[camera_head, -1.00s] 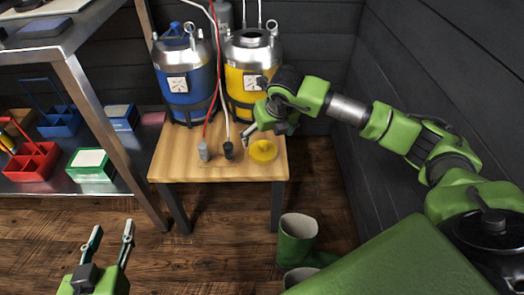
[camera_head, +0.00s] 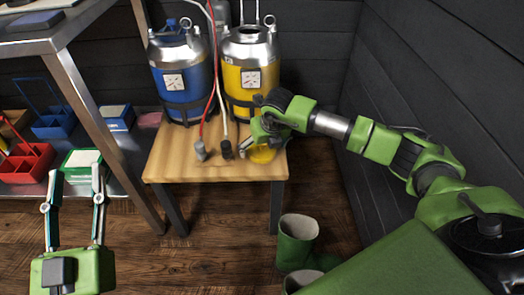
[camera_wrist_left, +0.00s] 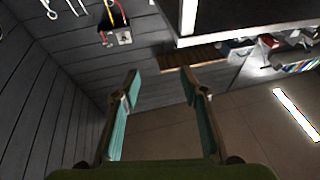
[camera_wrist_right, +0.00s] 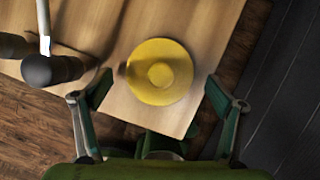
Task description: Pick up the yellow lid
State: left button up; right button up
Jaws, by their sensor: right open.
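The yellow lid (camera_wrist_right: 160,72) is a round disc with a raised centre knob. It lies flat on the small wooden table (camera_head: 190,165) near its front right corner, and in the head view the lid (camera_head: 264,154) is partly hidden by my right gripper (camera_head: 258,148). In the right wrist view my right gripper (camera_wrist_right: 158,95) is open, with its fingers spread to either side of the lid's near part and apart from it. My left gripper (camera_head: 72,175) is open and empty, in the air at the lower left of the head view. It also shows open in the left wrist view (camera_wrist_left: 158,75).
A blue keg (camera_head: 183,75) and a yellow keg (camera_head: 250,75) stand at the table's back. A grey connector (camera_head: 200,150) and a black connector (camera_head: 226,150) on hoses stand left of the lid. A metal shelf (camera_head: 82,95) is at left, green boots (camera_head: 297,240) on the floor.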

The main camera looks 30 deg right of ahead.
jog(key=shift+w+f, duration=0.15)
jog(key=shift+f, duration=0.1)
jog(key=shift+r, duration=0.1)
jog(key=c, duration=1.3)
jog(key=shift+c, duration=0.2)
